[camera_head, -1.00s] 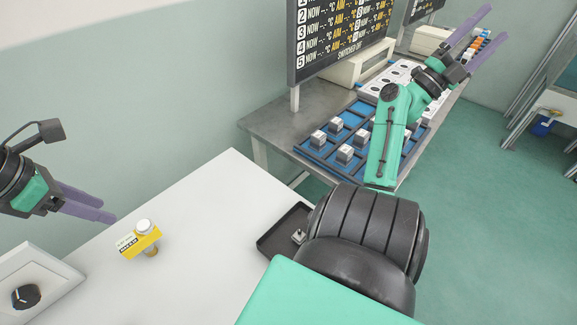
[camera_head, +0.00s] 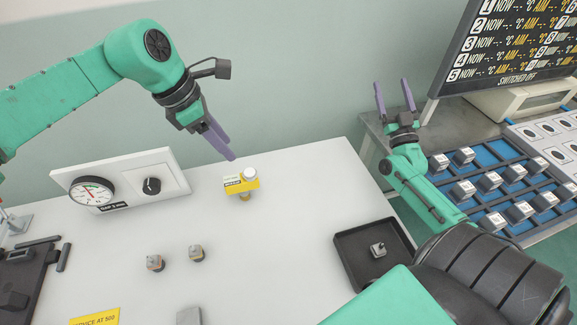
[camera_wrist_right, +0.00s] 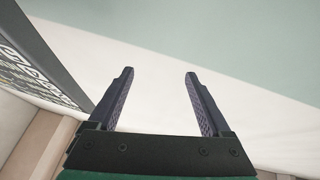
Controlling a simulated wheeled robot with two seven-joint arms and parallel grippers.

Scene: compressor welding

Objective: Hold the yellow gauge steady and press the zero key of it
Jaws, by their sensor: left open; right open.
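The yellow gauge (camera_head: 244,185) stands on the white table in the head view, with a round white cap on top and a small label at its left. Its keys are too small to make out. My left gripper (camera_head: 229,153) is open and empty, its purple fingers pointing down just above and left of the gauge, apart from it. My right gripper (camera_head: 394,92) is open and empty, raised near the table's far right corner, well to the right of the gauge. In the right wrist view its two fingers (camera_wrist_right: 158,95) are spread, with nothing between them.
A panel with a dial (camera_head: 92,191) and a black knob (camera_head: 152,186) stands left of the gauge. Two small metal parts (camera_head: 196,253) sit in front. A black tray (camera_head: 373,252) holds one part at the right. A display board (camera_head: 510,45) and blue racks stand beyond.

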